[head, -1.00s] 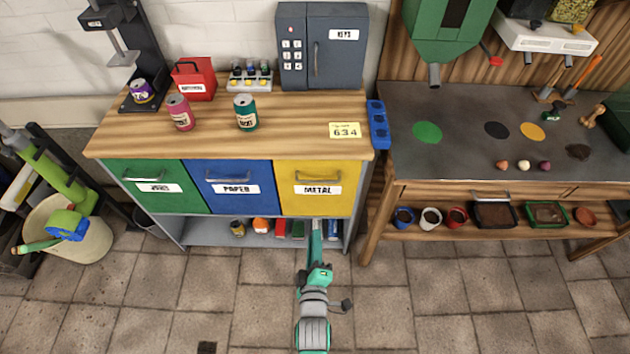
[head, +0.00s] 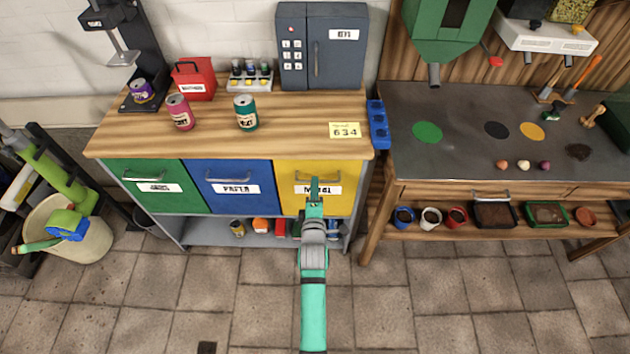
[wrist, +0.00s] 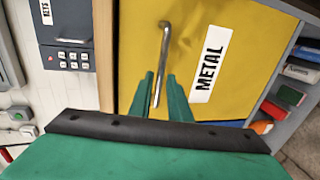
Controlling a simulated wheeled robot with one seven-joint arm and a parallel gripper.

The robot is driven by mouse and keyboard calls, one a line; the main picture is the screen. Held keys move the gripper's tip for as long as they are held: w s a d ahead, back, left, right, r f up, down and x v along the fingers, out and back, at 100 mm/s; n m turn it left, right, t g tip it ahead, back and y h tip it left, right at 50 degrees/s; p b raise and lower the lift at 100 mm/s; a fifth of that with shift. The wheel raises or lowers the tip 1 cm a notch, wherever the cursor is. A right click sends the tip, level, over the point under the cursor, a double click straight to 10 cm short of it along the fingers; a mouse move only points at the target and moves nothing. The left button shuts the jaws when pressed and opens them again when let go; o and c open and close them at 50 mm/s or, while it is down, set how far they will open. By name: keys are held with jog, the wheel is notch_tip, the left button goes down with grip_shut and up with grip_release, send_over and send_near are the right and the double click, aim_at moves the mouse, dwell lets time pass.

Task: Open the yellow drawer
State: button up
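The yellow drawer (head: 347,180) is the right one of three in the cabinet front and looks shut, with a "METAL" label and a grey bar handle (head: 325,177). My gripper (head: 315,188) is in front of the drawer, at the handle and partly covering the label. In the wrist view the yellow drawer (wrist: 250,40) fills the middle. There the gripper (wrist: 160,75) is open, its two green fingers apart with the lower part of the handle (wrist: 165,45) showing between them. I cannot tell whether the fingers touch the handle.
A green drawer (head: 150,199) and a blue drawer (head: 235,204) are to the left. The wooden top (head: 285,125) carries cans, a red box and a grey keypad safe (head: 345,60). A potting bench (head: 465,190) stands at right. The tiled floor (head: 430,300) in front is clear.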

jog(key=shift+x, duration=1.7)
grip_shut()
jog(key=shift+s, duration=0.1)
